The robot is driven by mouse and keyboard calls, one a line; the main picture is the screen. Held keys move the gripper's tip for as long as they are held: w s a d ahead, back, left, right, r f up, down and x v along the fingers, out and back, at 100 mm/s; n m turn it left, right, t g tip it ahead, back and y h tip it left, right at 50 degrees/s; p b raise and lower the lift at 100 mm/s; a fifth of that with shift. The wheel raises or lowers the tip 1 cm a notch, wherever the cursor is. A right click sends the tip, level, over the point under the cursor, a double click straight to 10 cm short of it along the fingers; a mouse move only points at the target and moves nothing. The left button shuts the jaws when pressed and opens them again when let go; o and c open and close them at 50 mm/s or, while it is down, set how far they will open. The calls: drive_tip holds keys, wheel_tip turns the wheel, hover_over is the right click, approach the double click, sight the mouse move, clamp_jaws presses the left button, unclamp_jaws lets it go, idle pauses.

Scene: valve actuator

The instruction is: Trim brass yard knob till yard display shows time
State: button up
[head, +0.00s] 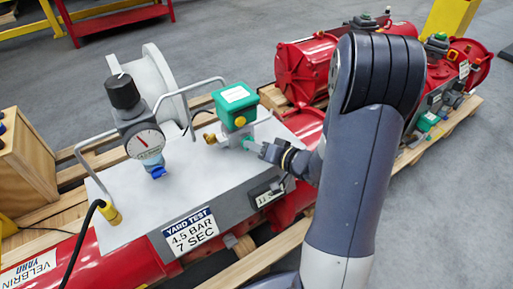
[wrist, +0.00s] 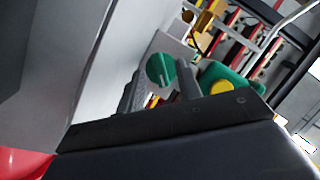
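The brass knob (head: 210,138) sits at the left of a green-topped valve block (head: 236,105) on the grey panel (head: 185,195). My gripper (head: 262,150) is at the right of the valve block. In the wrist view, my gripper (wrist: 165,88) has its fingers apart, with a round green knob (wrist: 160,69) between their tips. Whether they clamp it is unclear.
A pressure gauge (head: 146,144) with a black knob (head: 123,91) stands left on the panel. A sign (head: 190,231) reads "YARD TEST 4.5 BAR 7 SEC". Another red actuator (head: 305,65) lies behind. A wooden box (head: 25,160) stands left.

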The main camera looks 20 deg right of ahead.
drive_tip(key=shift+w, duration=0.1)
drive_tip(key=shift+c, duration=0.4)
clamp_jaws()
